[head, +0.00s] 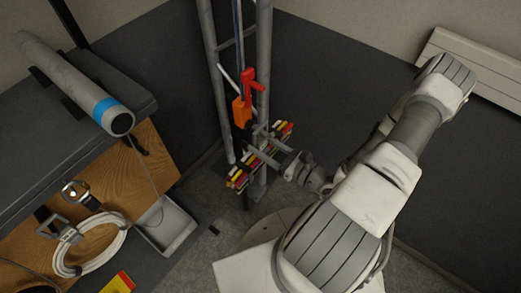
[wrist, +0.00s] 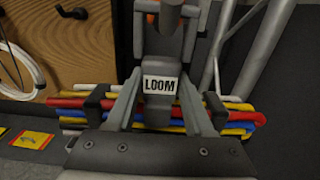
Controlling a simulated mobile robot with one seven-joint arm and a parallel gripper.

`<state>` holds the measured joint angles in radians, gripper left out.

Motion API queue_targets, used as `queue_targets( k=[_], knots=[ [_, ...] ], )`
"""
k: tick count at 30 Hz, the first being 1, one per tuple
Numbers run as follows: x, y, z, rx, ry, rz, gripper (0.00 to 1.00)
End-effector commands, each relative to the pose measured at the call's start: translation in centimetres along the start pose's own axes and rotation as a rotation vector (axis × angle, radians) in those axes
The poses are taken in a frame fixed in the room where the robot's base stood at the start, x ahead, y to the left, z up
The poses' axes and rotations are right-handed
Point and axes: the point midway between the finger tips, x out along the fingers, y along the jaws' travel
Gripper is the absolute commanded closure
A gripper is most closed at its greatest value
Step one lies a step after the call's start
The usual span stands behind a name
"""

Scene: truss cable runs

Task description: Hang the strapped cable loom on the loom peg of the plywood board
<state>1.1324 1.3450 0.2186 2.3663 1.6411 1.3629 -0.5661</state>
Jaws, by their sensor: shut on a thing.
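The strapped cable loom (head: 240,177) is a bundle of red, yellow, white and blue cables. In the wrist view the loom (wrist: 75,103) lies crosswise with black straps and a grey tab labelled LOOM (wrist: 158,86). My gripper (head: 268,148) is at the loom by the grey truss; in the wrist view my gripper (wrist: 160,95) is shut on the tab, one finger on each side. The plywood board (head: 153,158) is to the left on the bench front, and its wood also shows in the wrist view (wrist: 60,40). I cannot tell which fitting is the loom peg.
The grey truss (head: 211,75) stands beside the loom, with a red and orange clamp (head: 243,105) on it. A white cable coil (head: 122,235) hangs on the board. A grey tray (head: 172,230) is below. A grey tube (head: 75,82) lies on the bench.

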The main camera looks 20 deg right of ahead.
Motion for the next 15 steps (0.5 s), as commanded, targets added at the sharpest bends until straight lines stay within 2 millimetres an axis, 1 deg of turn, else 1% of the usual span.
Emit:
queue_targets(
  k=[15],
  knots=[
    [0.1,0.0,1.9,0.000,-0.007,0.001,1.00]
  ],
)
